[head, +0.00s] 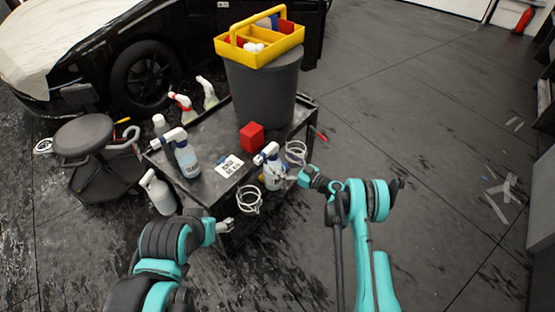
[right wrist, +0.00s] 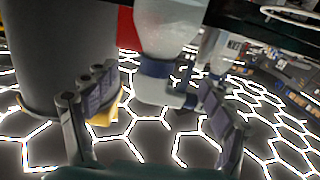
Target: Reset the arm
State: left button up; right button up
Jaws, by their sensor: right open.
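My right gripper (head: 289,177) is at the front right of the black cart, beside a small spray bottle (head: 272,178) with a white head and blue collar. In the right wrist view, which is upside down, the fingers of this gripper (right wrist: 155,118) stand wide apart. The bottle (right wrist: 168,30) shows beyond and between them, with its blue collar and white head; I cannot tell whether anything touches. My left gripper (head: 227,226) is low at the cart's front edge, left of a white coil; its fingers are too small to read.
The cart (head: 210,183) holds a larger spray bottle (head: 187,157), a red block (head: 252,136), a white card (head: 230,166) and white coils (head: 249,199). A grey bin (head: 262,92) carries a yellow tool tray (head: 262,58). A stool (head: 84,137) stands left. Floor at right is mostly clear.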

jog(key=v, duration=0.9)
notch_tip(320, 180, up, 12)
jog(key=m+g+h, duration=0.2)
jog(key=m+h, duration=0.1)
jog(key=h, duration=0.1)
jog(key=s+r+m+g+h, duration=0.1)
jog(key=s+r+m+h, duration=0.15)
jog(key=s+r, duration=0.6)
jog(key=s+d+r+m+h, duration=0.1)
jog(key=s+d+h, duration=0.3)
jog(key=s, duration=0.9)
jog(key=s+d+r+m+h, duration=0.1)
jog(key=s+d+m+h, duration=0.3)
jog(key=s, duration=0.9)
jog(key=d, duration=0.2)
jog(key=shift+s+d, duration=0.15)
jog(key=shift+d, duration=0.25)
